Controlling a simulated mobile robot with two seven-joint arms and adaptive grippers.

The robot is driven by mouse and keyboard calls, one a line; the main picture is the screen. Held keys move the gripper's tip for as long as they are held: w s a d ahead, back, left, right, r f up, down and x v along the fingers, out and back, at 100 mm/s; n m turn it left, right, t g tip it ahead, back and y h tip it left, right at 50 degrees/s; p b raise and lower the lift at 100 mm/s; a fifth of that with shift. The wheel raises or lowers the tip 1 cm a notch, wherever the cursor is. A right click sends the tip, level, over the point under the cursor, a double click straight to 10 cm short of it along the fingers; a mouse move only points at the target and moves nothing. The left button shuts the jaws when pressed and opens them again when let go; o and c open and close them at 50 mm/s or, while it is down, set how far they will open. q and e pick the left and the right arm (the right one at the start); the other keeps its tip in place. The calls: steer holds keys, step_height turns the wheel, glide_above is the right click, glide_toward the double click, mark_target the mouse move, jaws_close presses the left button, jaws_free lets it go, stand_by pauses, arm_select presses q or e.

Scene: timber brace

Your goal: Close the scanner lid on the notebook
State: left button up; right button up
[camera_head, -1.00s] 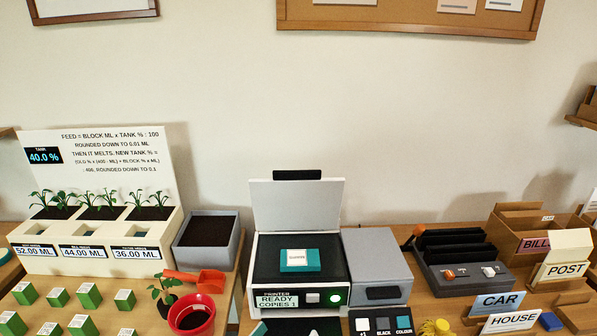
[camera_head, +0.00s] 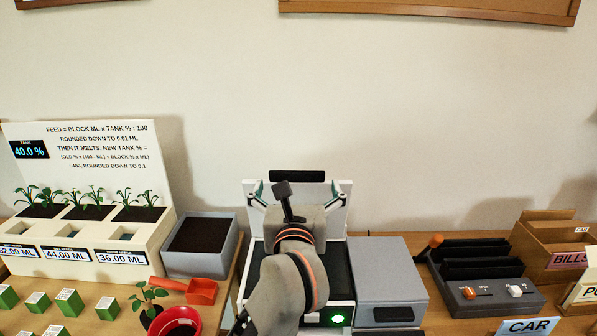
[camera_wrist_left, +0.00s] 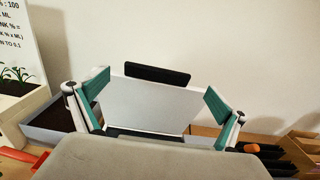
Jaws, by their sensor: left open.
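The scanner lid stands upright at the back of the printer, a pale panel (camera_wrist_left: 155,100) with a black handle (camera_head: 297,176) on its top edge. My left gripper (camera_head: 297,192) is open in front of the lid, with its teal-padded fingers spread toward the lid's two sides. In the left wrist view the open fingers (camera_wrist_left: 157,92) frame the lid, and nothing is held between them. I cannot tell whether they touch it. The dark scanner bed (camera_head: 340,272) shows beside my arm. The notebook is hidden behind my arm. My right gripper is not in view.
A grey box (camera_head: 388,268) stands right of the printer, and a dark-slotted holder (camera_head: 482,280) beyond it. Left are a soil bin (camera_head: 201,243), a red scoop (camera_head: 190,288), a red pot (camera_head: 176,322) and a white planter (camera_head: 82,228).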

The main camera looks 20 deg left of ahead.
mark_target(297, 173)
arm_select(q)
steer(key=x, duration=0.7)
steer(key=shift+a, duration=0.1)
steer(key=shift+s, duration=0.1)
steer(key=shift+c, duration=0.4)
